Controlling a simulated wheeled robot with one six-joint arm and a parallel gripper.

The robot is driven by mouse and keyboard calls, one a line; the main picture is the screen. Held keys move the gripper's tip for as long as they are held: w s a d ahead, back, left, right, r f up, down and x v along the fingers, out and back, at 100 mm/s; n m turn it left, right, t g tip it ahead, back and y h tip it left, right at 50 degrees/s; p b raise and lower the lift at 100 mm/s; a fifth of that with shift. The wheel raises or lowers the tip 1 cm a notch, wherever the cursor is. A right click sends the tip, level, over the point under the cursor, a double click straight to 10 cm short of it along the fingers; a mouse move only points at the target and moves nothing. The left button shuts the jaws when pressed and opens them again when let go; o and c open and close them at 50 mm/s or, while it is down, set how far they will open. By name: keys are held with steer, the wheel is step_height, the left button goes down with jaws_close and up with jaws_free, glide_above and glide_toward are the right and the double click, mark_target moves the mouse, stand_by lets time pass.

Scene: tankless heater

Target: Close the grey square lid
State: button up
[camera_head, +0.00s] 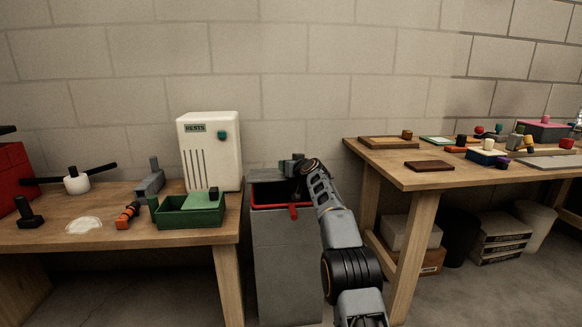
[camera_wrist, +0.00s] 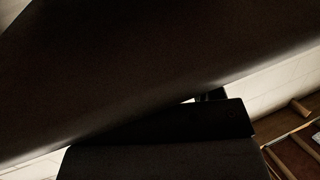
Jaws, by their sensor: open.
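A grey bin (camera_head: 287,262) with a square opening stands between the two tables. Its front rim is red, with a small red tab (camera_head: 293,211) at the front. The grey lid (camera_head: 266,175) appears raised at the back of the opening, mostly edge-on and partly hidden by my gripper. My gripper (camera_head: 291,164) is open at the lid's upper edge, at the back right of the bin. I cannot tell whether it touches the lid. In the wrist view a large dark surface, probably the lid (camera_wrist: 130,60), fills the upper part, close to dark gripper parts below it.
The left table (camera_head: 185,250) holds a white heater box (camera_head: 210,150), a green tray (camera_head: 190,218) and tools. The right table (camera_head: 390,182) holds boards and several small coloured items. Cartons (camera_head: 499,240) stand under it. My arm passes between bin and right table.

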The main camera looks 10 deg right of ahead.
steer(key=shift+s, duration=0.1)
steer(key=shift+s+b, duration=0.2)
steer(key=shift+b, duration=0.2)
steer(key=b+v, duration=0.3)
steer(key=v, duration=1)
steer(key=shift+s, duration=0.15)
steer(key=shift+c, duration=0.2)
